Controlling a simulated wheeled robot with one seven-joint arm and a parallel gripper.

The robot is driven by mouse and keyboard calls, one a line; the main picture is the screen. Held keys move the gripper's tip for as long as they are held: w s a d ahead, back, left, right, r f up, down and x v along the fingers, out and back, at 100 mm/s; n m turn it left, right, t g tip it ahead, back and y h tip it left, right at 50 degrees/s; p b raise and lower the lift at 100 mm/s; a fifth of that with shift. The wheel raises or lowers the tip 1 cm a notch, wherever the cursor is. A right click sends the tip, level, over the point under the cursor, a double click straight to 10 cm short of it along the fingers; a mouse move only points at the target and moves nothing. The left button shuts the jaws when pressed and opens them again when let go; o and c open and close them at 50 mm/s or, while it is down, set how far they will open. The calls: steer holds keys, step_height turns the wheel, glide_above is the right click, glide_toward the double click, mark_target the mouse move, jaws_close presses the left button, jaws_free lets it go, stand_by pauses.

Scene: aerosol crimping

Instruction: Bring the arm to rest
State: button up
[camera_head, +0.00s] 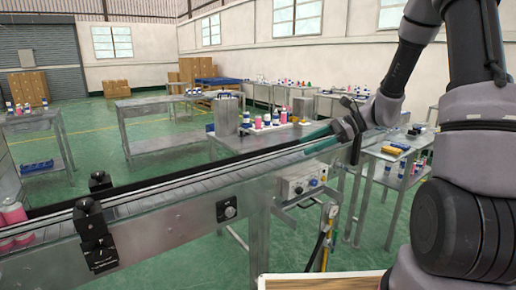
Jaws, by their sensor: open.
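My arm comes down from the upper right in the head view and bends at the wrist above the far end of the conveyor. My gripper (306,144) points left from there, with two teal finger-like bars held apart. It is open, and I see nothing between the fingers. Whether it touches the conveyor behind it cannot be told from this view.
A grey conveyor (160,205) crosses from lower left to the middle, with pink cans (14,216) at its near end. A control box (302,186) is on its side. A side table (393,151) stands beyond my wrist. Green floor (200,262) is open in front.

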steer(key=s+d+r+n+t+h, duration=0.3)
steer(key=s+d+r+n+h, duration=0.1)
steer(key=s+r, duration=0.4)
steer(key=s+d+r+n+t+h, duration=0.3)
steer(key=s+d+r+n+h, duration=0.2)
steer(key=s+r+n, duration=0.3)
steer(key=s+r+h, duration=0.1)
steer(key=s, duration=0.1)
steer(key=shift+s+n+h, duration=0.3)
steer(key=shift+s, duration=0.1)
steer(key=shift+r, duration=0.1)
